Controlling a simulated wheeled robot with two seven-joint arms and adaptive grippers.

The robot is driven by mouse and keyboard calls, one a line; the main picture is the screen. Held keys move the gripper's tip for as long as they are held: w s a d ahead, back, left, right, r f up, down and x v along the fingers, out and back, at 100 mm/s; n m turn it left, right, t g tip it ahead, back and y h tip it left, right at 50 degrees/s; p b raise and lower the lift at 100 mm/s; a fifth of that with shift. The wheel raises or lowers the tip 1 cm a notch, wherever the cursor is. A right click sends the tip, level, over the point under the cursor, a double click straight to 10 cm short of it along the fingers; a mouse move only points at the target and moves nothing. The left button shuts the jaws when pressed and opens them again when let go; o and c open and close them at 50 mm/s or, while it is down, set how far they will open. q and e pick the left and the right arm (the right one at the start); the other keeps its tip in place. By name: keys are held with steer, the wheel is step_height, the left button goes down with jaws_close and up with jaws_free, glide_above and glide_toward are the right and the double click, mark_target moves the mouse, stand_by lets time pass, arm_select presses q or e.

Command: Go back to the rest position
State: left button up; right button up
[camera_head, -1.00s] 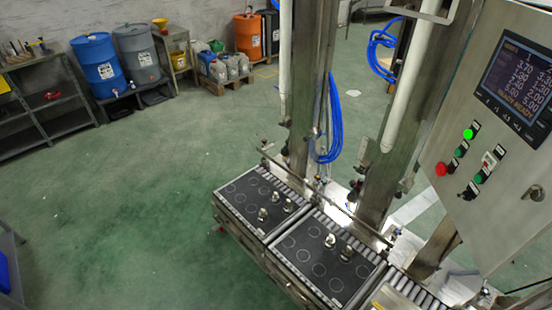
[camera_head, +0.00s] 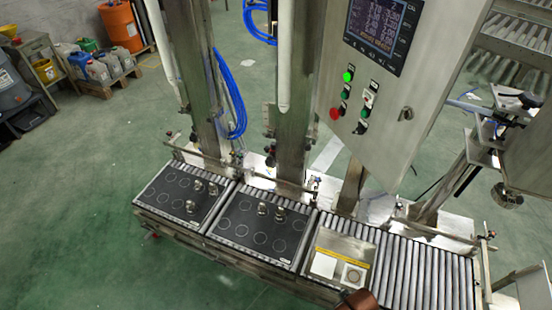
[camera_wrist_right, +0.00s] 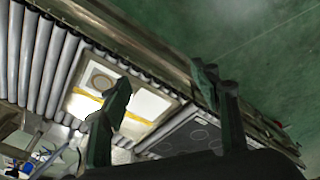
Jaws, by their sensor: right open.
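My right gripper (camera_wrist_right: 162,82) shows in the right wrist view with its two dark fingers spread apart and nothing between them. Behind the fingers are the roller conveyor and a metal tray (camera_wrist_right: 150,124) with pale squares and a yellow strip. The gripper's distance from them cannot be told. In the head view neither gripper can be made out. My left gripper is in no view.
Two black trays with ring marks and small metal pieces, left (camera_head: 160,208) and middle (camera_head: 240,238), sit on the conveyor. The metal tray (camera_head: 366,246) is right of them, then bare rollers (camera_head: 425,272). A control cabinet (camera_head: 400,90) stands behind.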

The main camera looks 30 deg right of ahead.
steer(key=s+a+f+g+p, duration=0.1)
steer(key=s+f+p, duration=0.15)
steer(key=f, duration=0.85)
steer(key=s+f+p, duration=0.1)
steer(key=s+f, duration=0.3)
steer(key=f, duration=0.6)
arm_select(q)
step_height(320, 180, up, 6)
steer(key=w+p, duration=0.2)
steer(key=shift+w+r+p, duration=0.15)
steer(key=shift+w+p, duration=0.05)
steer(key=shift+p, duration=0.15)
arm_select(e)
steer(key=s+f, duration=0.5)
steer(key=s, duration=0.3)
steer(key=s+f+n, duration=0.1)
steer(key=s+f, duration=0.4)
steer(key=s, duration=0.4)
steer(key=shift+a+f+g+y, duration=0.2)
steer(key=shift+f+g+y, duration=0.1)
steer(key=shift+f+g, duration=0.1)
